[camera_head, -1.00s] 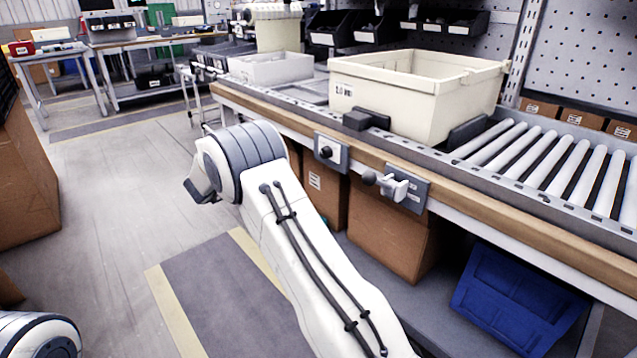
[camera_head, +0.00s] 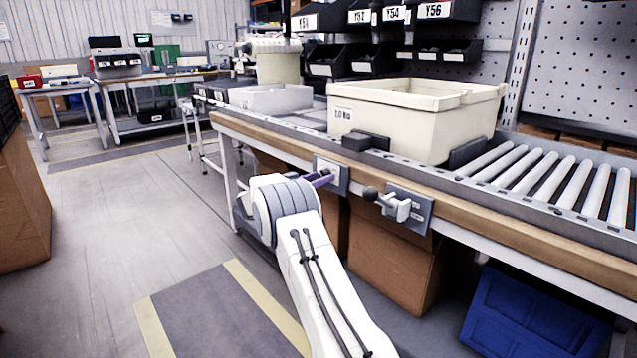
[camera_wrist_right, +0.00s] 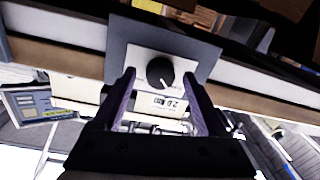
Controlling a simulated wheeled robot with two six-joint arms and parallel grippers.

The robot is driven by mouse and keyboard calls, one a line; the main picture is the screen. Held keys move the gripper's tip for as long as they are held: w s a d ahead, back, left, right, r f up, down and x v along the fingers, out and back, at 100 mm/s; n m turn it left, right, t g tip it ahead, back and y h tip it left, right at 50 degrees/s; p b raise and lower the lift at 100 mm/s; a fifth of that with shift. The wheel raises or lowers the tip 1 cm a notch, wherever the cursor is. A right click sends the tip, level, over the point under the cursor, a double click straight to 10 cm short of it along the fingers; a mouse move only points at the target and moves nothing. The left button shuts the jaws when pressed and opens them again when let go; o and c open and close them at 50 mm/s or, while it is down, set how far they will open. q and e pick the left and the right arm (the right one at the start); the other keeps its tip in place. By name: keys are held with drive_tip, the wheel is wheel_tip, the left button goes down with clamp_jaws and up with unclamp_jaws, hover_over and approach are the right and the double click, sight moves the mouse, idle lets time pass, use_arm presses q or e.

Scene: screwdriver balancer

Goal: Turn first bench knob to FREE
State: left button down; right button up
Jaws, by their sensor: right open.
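The first bench knob (camera_wrist_right: 160,71) is a round black dial with a white pointer line, on a pale plate with a grey backing, seen in the right wrist view. Its printed marks are too small to read. In the head view its plate (camera_head: 338,170) is on the bench's front edge, and the knob is hidden there by my gripper. My right gripper (camera_wrist_right: 163,80) is open, its two purple fingers on either side of the knob in the picture; I cannot tell if they touch it. It also shows in the head view (camera_head: 322,179). My left gripper is not in view.
A second plate with a ball-ended lever (camera_head: 388,202) sits just right along the bench edge. A cream tote (camera_head: 395,110) stands on the bench beside rollers (camera_head: 545,172). Cardboard boxes (camera_head: 390,255) and a blue crate (camera_head: 530,315) are below.

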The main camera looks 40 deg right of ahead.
drive_tip(key=shift+d, duration=0.1)
clamp_jaws()
drive_tip(key=shift+m+p, duration=0.3)
drive_tip(key=shift+m, duration=0.1)
drive_tip(key=shift+m+p, duration=0.45)
drive_tip(key=shift+m, duration=0.65)
drive_tip(key=shift+w+f+m+g+h+b, duration=0.2)
drive_tip(key=shift+m+b, duration=0.4)
drive_tip(key=shift+m, duration=1.95)
drive_tip(key=shift+s+r+m+g+h+b, duration=0.2)
drive_tip(key=shift+m+b, duration=0.45)
drive_tip(key=shift+m, duration=1.95)
drive_tip(key=shift+w+f+m+g+b, duration=0.25)
drive_tip(key=shift+m+b, duration=0.35)
drive_tip(key=shift+m, duration=1.95)
drive_tip(key=shift+s+r, duration=0.1)
